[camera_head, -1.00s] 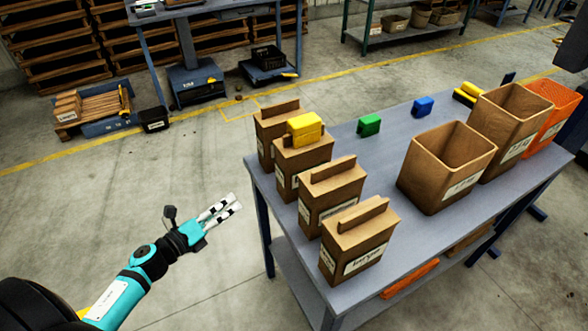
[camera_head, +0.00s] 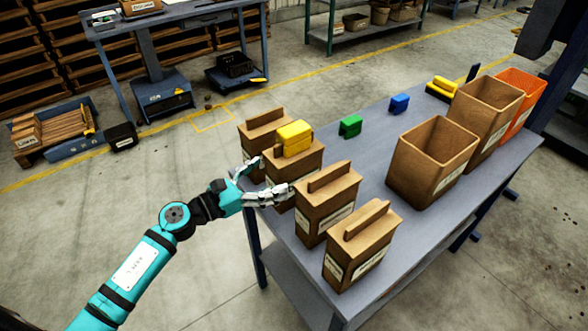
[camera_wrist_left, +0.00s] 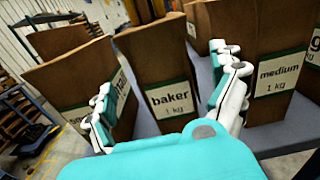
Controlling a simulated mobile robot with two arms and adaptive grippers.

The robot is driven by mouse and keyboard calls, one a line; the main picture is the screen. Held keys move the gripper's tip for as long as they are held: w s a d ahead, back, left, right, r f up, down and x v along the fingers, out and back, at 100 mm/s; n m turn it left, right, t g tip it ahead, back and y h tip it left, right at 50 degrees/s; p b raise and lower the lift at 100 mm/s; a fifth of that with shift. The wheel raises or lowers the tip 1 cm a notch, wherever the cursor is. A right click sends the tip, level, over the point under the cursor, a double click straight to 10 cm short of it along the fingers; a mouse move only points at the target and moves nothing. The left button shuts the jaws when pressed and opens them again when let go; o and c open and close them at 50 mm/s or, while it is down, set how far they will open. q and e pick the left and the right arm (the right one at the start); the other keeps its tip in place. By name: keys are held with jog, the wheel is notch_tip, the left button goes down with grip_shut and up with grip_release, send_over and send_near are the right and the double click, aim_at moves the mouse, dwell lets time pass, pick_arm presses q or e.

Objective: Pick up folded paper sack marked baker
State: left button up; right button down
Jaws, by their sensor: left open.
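The paper sack marked baker (camera_head: 304,164) stands upright on the grey table, second from the back in a row of brown folded-top sacks. A yellow block (camera_head: 294,134) rests on its top. Its label reads "baker 1 kg" in the left wrist view (camera_wrist_left: 171,97). My left gripper (camera_head: 276,177) is open at the sack's left face, one finger towards each side; it also shows in the left wrist view (camera_wrist_left: 168,100). I cannot tell whether the fingers touch the sack. My right gripper is not in view.
Close neighbours are the rear sack (camera_head: 262,130) and the medium sack (camera_wrist_left: 270,80); another sack (camera_head: 362,245) stands in front. Open brown bins (camera_head: 410,175) and an orange bin (camera_head: 520,85) stand to the right. A green block (camera_head: 350,126) and blue block (camera_head: 399,103) lie behind.

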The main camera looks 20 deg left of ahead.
aim_at(294, 170)
pick_arm(q)
jog(key=shift+w+d, duration=0.2)
jog(key=shift+w, duration=0.05)
jog(key=shift+w+d+r, duration=0.15)
jog(key=shift+w+d, duration=0.05)
jog(key=p+x, duration=0.2)
jog(key=x, duration=0.2)
jog(key=shift+d+r, duration=0.1)
jog(key=shift+d, duration=0.2)
jog(key=shift+w, duration=0.1)
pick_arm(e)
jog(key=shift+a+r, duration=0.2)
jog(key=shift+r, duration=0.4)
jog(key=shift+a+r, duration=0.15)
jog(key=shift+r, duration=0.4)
pick_arm(q)
jog(key=shift+c, duration=0.9)
jog(key=c, duration=1.3)
jog(key=shift+w, duration=0.1)
jog(key=shift+c, duration=1)
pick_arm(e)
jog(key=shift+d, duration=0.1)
pick_arm(q)
jog(key=shift+r, duration=0.1)
